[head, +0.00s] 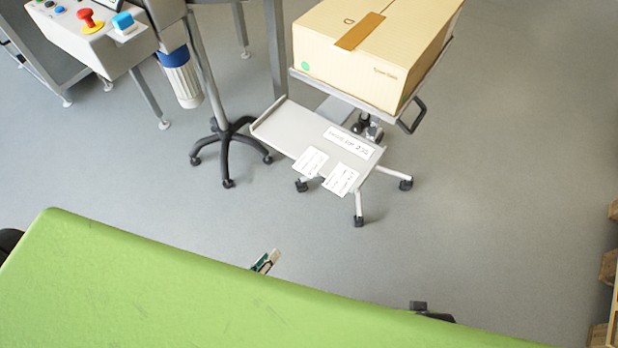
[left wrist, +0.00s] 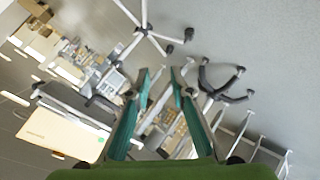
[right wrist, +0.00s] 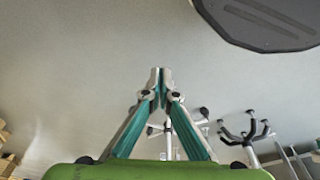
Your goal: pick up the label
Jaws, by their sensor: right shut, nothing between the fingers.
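Several white printed labels lie on the grey lower shelf (head: 287,127) of a wheeled cart in the head view. Two labels, the left one (head: 311,160) and the right one (head: 341,179), lie at its near edge, and a longer label (head: 349,142) lies behind them. My left gripper (head: 266,261) is well short of the shelf, touching nothing. In the left wrist view its fingers (left wrist: 160,70) are apart with nothing held. My right gripper (right wrist: 160,71) has its fingertips together, empty. I cannot make out a label in either wrist view.
A cardboard box (head: 355,55) sits on the cart's upper platform. A black five-legged wheeled stand (head: 228,140) is left of the cart. A machine panel with red and blue buttons (head: 100,25) is at upper left. The grey floor between my gripper and the cart is clear.

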